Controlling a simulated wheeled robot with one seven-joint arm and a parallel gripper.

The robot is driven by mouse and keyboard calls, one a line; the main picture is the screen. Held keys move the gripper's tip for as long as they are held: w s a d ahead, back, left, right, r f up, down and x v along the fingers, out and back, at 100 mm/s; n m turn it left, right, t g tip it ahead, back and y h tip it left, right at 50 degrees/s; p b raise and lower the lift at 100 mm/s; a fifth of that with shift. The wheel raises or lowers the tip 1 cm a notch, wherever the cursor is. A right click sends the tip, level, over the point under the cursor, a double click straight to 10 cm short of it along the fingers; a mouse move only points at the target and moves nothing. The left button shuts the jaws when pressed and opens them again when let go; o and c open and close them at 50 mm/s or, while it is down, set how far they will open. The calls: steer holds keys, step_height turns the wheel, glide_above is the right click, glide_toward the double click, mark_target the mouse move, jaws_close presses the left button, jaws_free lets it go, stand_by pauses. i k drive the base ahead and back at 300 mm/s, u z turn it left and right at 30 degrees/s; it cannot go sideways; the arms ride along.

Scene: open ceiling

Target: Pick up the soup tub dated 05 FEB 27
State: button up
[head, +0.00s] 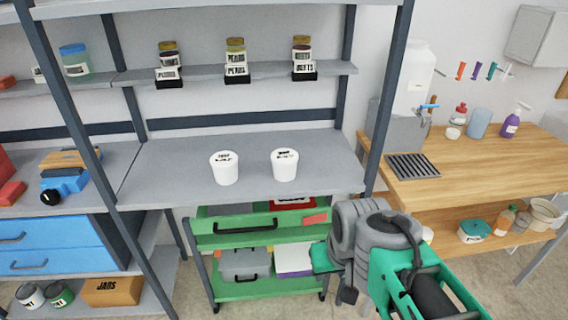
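Two white tubs with dark print on their lids stand upright on the grey middle shelf (185,165). The left tub (224,172) and the right tub (285,168) look alike and stand apart. The print is too small to read, so I cannot tell which bears 05 FEB 27. My arm, with grey joints and green links, fills the lower right, lower in the picture than the shelf and to the right of both tubs. I cannot make out the fingers of my gripper or whether they are open. Nothing is seen touching either tub.
Labelled jars stand on the upper shelf (205,74). Blue-grey rack posts frame the shelf. Below it is a green cart (235,238) with boxes. A wooden bench (480,165) with bottles stands right. The shelf around the tubs is clear.

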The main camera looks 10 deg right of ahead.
mark_target(285, 161)
steer(key=z, duration=1.15)
steer(key=i, duration=0.9)
steer(key=u, duration=3.35)
